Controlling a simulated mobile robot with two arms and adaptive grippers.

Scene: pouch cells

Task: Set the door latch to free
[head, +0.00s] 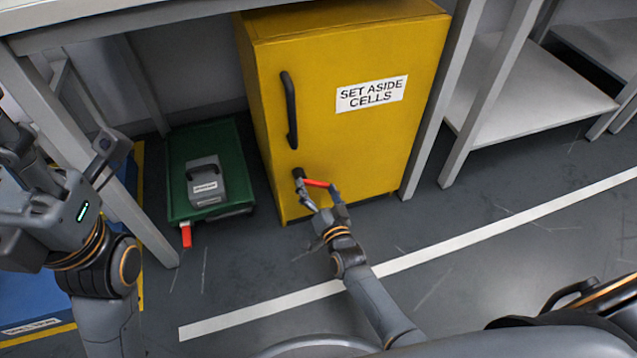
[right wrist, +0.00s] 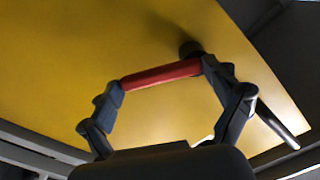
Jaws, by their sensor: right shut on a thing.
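The yellow cabinet (head: 350,110) stands under the bench, its door shut and marked "SET ASIDE CELLS". The door latch is a red lever (head: 316,183) on a dark round pivot (head: 298,173), low on the door's left side, below the black handle (head: 290,110). The lever lies about level, pointing right from the pivot. My right gripper (head: 322,193) is at the latch. In the right wrist view the red lever (right wrist: 160,74) spans between its two fingers, which are shut on it end to end.
A green cart (head: 180,150) with a grey box (head: 205,182) and a red tab (head: 186,236) stands left of the cabinet. Bench legs (head: 470,100) flank the cabinet on both sides.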

